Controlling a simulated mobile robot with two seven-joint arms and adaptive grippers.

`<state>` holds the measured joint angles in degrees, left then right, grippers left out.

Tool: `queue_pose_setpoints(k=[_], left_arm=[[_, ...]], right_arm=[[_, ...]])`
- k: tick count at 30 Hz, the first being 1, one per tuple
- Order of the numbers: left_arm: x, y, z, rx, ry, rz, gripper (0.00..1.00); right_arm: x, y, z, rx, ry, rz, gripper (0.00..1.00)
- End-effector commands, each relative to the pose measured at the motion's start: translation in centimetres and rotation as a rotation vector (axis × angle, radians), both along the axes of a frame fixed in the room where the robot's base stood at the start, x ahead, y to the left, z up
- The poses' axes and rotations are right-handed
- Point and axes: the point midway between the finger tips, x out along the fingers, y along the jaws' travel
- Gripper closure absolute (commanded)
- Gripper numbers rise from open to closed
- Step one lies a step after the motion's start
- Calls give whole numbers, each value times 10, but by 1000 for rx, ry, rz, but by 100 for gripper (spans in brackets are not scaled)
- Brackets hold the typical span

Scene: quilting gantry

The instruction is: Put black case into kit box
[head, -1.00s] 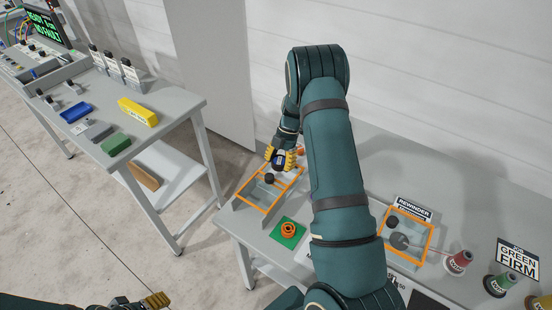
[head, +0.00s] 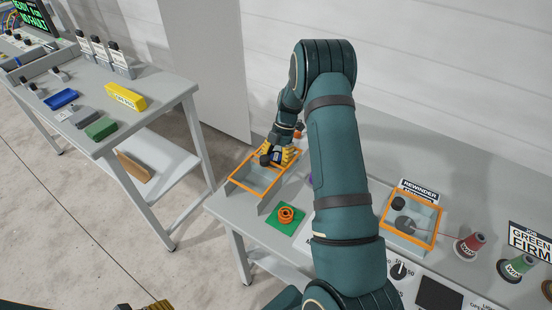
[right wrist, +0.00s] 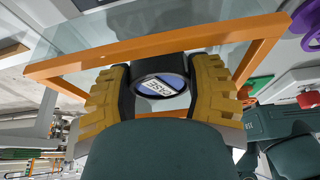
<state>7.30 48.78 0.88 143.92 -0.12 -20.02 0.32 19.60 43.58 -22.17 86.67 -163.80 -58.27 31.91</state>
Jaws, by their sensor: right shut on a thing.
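The black case (right wrist: 160,84) is round and dark, with a blue and white label reading "CASE" upside down in the right wrist view. My right gripper (right wrist: 160,70) is shut on it, with a yellow ridged finger on each side. In the head view my right gripper (head: 281,156) is at the far end of an orange-rimmed clear box (head: 240,184), which seems to be the kit box. The orange rim (right wrist: 200,38) crosses just beyond the fingers in the wrist view. I cannot tell the case's height against the rim. My left gripper (head: 157,304) barely shows at the bottom edge.
A green mat (head: 272,222) with an orange ring lies just right of the box. Another orange-rimmed box (head: 432,238) stands by the rewinder sign, near thread spools (head: 470,245). A separate side table (head: 160,104) on the left holds coloured blocks.

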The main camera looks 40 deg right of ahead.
Motion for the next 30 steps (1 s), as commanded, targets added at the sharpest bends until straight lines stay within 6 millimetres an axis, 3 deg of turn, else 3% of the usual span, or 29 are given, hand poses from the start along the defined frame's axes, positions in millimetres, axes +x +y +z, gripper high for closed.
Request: queue_pose_setpoints(k=[30], left_arm=[[0,0,-1,0,1,-1,37]], right_arm=[[0,0,-11,0,0,-1,86]])
